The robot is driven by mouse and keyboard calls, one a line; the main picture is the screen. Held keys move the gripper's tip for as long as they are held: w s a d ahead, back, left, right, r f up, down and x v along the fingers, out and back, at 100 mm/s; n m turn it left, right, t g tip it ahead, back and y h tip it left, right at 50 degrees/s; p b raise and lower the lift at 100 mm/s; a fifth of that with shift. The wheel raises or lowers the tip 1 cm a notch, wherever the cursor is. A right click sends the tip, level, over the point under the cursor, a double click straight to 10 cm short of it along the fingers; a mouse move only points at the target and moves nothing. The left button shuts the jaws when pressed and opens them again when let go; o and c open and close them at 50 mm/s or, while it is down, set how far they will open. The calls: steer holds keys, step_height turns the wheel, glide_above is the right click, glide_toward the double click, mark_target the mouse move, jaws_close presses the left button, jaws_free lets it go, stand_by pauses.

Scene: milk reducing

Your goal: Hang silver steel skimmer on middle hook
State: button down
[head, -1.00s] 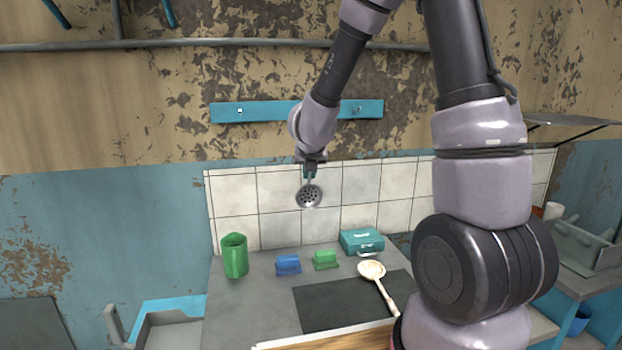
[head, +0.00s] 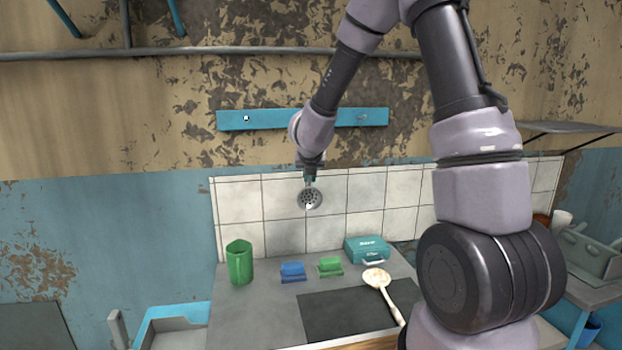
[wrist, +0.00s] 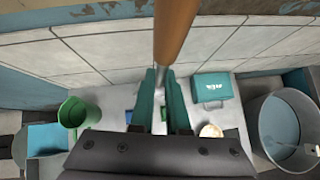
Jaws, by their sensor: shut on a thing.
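The silver skimmer (head: 310,198) hangs below my gripper (head: 311,179) in the head view, its round perforated head in front of the white tiles. In the wrist view my gripper (wrist: 161,78) has its teal fingers shut on the skimmer, whose brown handle (wrist: 175,30) runs up past the fingertips. The perforated head is not clearly visible there. The blue hook rail (head: 275,119) is on the wall above. Its left hook (head: 246,118) and right hook (head: 362,117) show. My arm hides the rail's middle, so I cannot see the middle hook.
Below are a green mug (head: 239,262), a blue block (head: 292,271), a green block (head: 329,266), a teal box (head: 367,249) and a pale ladle (head: 377,279) on the grey counter. A large metal pot (wrist: 258,130) shows at right in the wrist view. A pipe (head: 190,53) crosses the wall.

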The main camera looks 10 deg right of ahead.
steer(key=shift+w+f, duration=0.2)
steer(key=shift+w, duration=0.6)
steer(key=shift+w+f, duration=0.25)
steer(key=shift+w, duration=0.55)
steer(key=shift+w+f, duration=0.2)
steer(key=shift+w, duration=0.6)
steer(key=c, duration=0.8)
jaws_free()
